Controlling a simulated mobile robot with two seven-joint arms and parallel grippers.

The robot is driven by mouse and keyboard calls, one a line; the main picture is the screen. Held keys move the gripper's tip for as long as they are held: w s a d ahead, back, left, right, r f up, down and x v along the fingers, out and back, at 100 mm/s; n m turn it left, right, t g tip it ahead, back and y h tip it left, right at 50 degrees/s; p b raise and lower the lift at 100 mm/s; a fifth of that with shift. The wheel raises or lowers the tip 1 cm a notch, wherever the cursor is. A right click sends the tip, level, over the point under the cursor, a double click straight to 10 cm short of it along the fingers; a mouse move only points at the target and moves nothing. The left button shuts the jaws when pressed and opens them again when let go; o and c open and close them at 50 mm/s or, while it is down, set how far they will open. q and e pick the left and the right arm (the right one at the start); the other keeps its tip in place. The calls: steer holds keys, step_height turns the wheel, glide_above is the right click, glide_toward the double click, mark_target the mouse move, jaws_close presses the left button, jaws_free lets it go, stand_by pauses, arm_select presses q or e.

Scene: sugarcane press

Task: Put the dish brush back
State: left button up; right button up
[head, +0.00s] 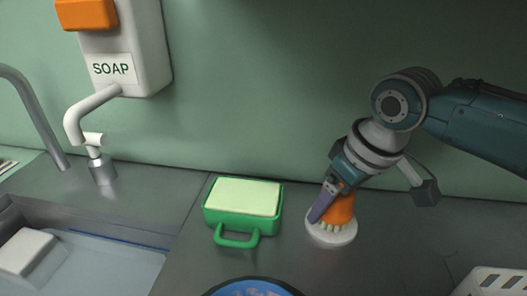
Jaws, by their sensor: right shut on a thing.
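The dish brush (341,209) has an orange handle and pale bristles at its lower end. It stands roughly upright on a small round white holder (332,238), bristles down at the dish. My right gripper (322,207) comes down from the right and is shut on the orange part of the brush. The fingers hide part of the handle. Whether the bristles press on the holder I cannot tell. My left gripper is not in view.
A green tray with a pale sponge-like top (241,197) stands left of the holder. A blue round dish (252,289) is at the front edge. A sink (110,262) with a white block, a tap and a soap dispenser (125,45) are left. A white rack (492,284) is front right.

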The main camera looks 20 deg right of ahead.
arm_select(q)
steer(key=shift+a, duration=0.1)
arm_select(e)
steer(key=o, duration=1.1)
steer(key=shift+f, duration=0.1)
steer(key=shift+o, duration=0.2)
steer(key=p+v, duration=0.2)
steer(key=v, duration=0.5)
steer(key=shift+w+p, duration=0.1)
steer(key=shift+p, duration=0.25)
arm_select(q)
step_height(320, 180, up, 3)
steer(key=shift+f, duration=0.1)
arm_select(e)
steer(key=shift+r, duration=0.4)
